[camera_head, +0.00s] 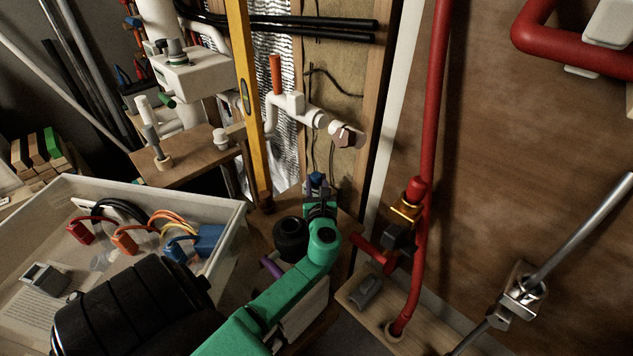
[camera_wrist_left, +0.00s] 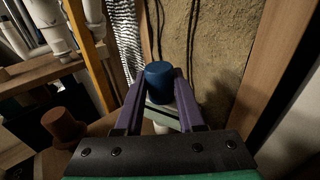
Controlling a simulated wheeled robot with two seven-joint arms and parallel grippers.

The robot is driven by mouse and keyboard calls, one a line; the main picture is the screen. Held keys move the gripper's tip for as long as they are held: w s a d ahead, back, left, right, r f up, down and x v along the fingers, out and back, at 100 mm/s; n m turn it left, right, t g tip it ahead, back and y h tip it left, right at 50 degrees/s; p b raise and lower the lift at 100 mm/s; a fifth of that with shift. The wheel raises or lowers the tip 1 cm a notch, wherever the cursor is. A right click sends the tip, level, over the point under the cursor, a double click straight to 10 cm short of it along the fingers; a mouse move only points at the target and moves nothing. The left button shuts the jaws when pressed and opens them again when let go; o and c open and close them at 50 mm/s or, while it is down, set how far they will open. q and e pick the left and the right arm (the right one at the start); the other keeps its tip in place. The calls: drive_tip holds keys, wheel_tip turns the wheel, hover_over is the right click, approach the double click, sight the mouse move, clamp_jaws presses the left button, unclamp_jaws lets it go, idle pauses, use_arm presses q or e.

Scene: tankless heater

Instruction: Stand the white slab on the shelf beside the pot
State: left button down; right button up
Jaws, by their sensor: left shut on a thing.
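My left gripper (camera_head: 318,187) reaches over the wooden shelf at the wall. In the left wrist view its purple fingers (camera_wrist_left: 160,82) are shut on a blue cylindrical piece (camera_wrist_left: 160,78), which also shows in the head view (camera_head: 318,177). A pale strip and a small white part (camera_wrist_left: 161,127) show below it; I cannot tell whether they belong to the white slab. A brown pot (camera_wrist_left: 63,127) stands to the left in the wrist view, apart from the fingers. A cream block (camera_head: 305,308) is partly hidden under my arm. My right gripper is not in view.
A yellow level (camera_head: 243,75) leans upright just left of the gripper. White pipework (camera_head: 300,107) sticks out from the wall behind. Red pipes (camera_head: 432,120) rise on the right. A clear bin (camera_head: 222,205) with cables is at left.

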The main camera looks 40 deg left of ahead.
use_arm(q)
drive_tip(key=shift+f+b, duration=0.3)
drive_tip(key=shift+f, duration=0.15)
drive_tip(key=shift+c, duration=2.2)
unclamp_jaws()
drive_tip(key=shift+f, duration=0.1)
drive_tip(key=shift+s+d, duration=0.1)
drive_tip(key=shift+s+d, duration=0.25)
drive_tip(key=p+v, duration=0.4)
drive_tip(key=v, duration=0.9)
drive_tip(key=shift+s+d+r, duration=0.15)
drive_tip(key=shift+d+r, duration=0.1)
